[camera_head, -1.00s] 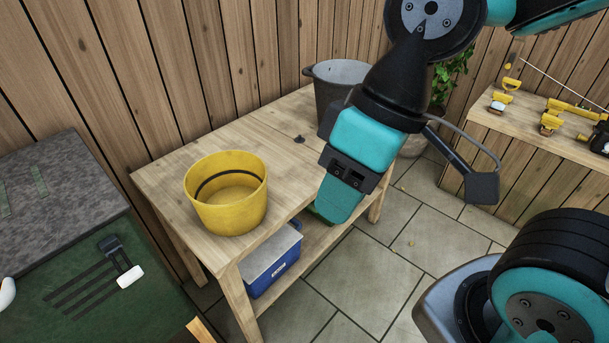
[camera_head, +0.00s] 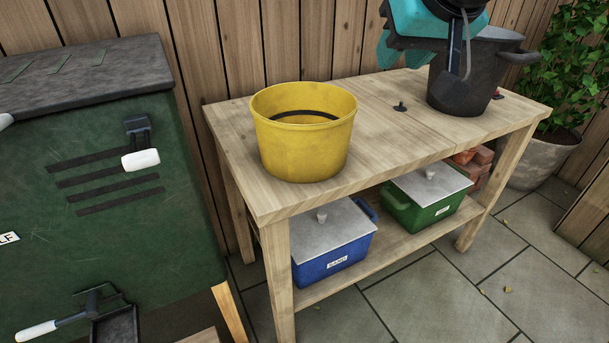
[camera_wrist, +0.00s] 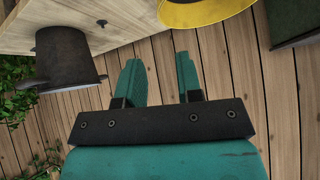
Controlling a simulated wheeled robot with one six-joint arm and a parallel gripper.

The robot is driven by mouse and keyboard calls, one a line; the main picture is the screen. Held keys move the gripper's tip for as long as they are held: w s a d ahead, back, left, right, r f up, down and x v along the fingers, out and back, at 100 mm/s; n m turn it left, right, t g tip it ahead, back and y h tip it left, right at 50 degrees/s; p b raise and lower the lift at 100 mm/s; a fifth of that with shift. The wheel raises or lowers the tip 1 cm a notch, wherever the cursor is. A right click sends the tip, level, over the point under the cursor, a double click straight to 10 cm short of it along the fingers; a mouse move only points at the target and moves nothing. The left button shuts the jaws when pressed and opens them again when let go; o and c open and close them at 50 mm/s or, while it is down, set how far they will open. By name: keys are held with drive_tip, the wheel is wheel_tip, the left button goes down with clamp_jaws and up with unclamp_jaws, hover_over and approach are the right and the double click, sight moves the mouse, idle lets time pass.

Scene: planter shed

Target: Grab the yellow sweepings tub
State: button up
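The yellow tub (camera_head: 303,148) stands upright on the left end of the wooden bench (camera_head: 395,157), and a dark band shows inside its rim. Part of the tub also shows at the top of the wrist view (camera_wrist: 200,14). My gripper (camera_wrist: 158,72) is open and empty, its two teal fingers apart with wooden wall boards behind the gap. In the head view the gripper's teal end is at the top, right of the tub and apart from it, partly overlapping the dark bucket; its fingertips are not clear there.
A dark grey bucket (camera_head: 463,95) stands at the bench's right end. A blue lidded box (camera_head: 338,260) and a green lidded box (camera_head: 423,214) sit on the lower shelf. A green cabinet (camera_head: 100,235) stands left. A potted plant (camera_head: 545,150) stands right.

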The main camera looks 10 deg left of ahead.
drive_tip(key=w+a+f+b, duration=0.1)
drive_tip(key=w, duration=0.1)
drive_tip(key=b, duration=0.2)
approach(352, 99)
drive_tip(key=s+x, duration=0.1)
drive_tip(key=x, duration=0.3)
drive_tip(key=shift+t, duration=0.4)
drive_tip(key=shift+b+x, duration=0.85)
drive_tip(key=shift+x, duration=2.75)
drive_tip(key=shift+w+d+r, duration=0.1)
drive_tip(key=shift+w+r, duration=0.05)
drive_tip(key=shift+w, duration=0.05)
clamp_jaws()
